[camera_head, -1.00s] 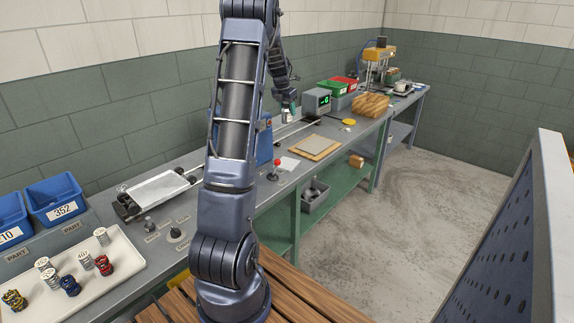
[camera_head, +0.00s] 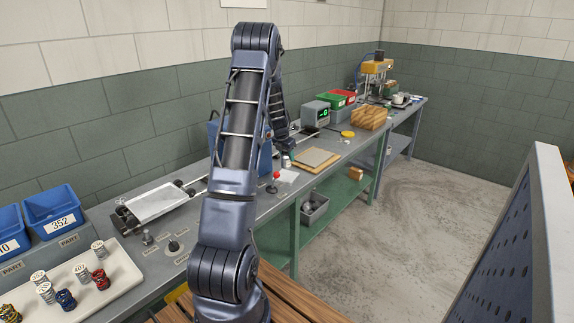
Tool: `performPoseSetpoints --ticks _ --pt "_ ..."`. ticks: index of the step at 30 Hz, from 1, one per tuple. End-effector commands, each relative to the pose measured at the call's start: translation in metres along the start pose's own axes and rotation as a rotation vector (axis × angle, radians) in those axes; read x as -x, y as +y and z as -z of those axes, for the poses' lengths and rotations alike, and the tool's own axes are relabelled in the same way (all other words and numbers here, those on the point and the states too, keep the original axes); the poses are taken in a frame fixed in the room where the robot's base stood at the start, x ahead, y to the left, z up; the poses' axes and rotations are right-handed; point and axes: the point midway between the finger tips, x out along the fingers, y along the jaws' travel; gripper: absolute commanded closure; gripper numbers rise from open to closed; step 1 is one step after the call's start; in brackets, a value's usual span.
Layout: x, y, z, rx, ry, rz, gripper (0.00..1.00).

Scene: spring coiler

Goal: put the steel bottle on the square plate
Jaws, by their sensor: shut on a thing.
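My gripper (camera_head: 287,154) is beyond my raised arm, low over the bench and partly hidden by the arm. It is shut on the steel bottle (camera_head: 286,162), a small pale, shiny shape below the jaws. The bottle looks upright, just left of the square plate; I cannot tell whether it touches the bench.
A red-knobbed lever (camera_head: 276,177) and a white sheet (camera_head: 287,176) are in front of the bottle. A grey display box (camera_head: 315,113), a yellow disc (camera_head: 347,134) and a wooden block (camera_head: 369,118) stand behind the plate. A tray of springs (camera_head: 110,285) is at the left.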

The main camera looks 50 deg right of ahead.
Motion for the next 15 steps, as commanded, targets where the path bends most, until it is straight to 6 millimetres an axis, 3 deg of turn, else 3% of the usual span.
performPoseSetpoints --ticks 5,15 --pt "-0.008 0.000 0.002 -0.001 -0.001 0.000 0.85" --pt "-0.044 0.000 0.013 0.000 -0.001 0.000 0.85"
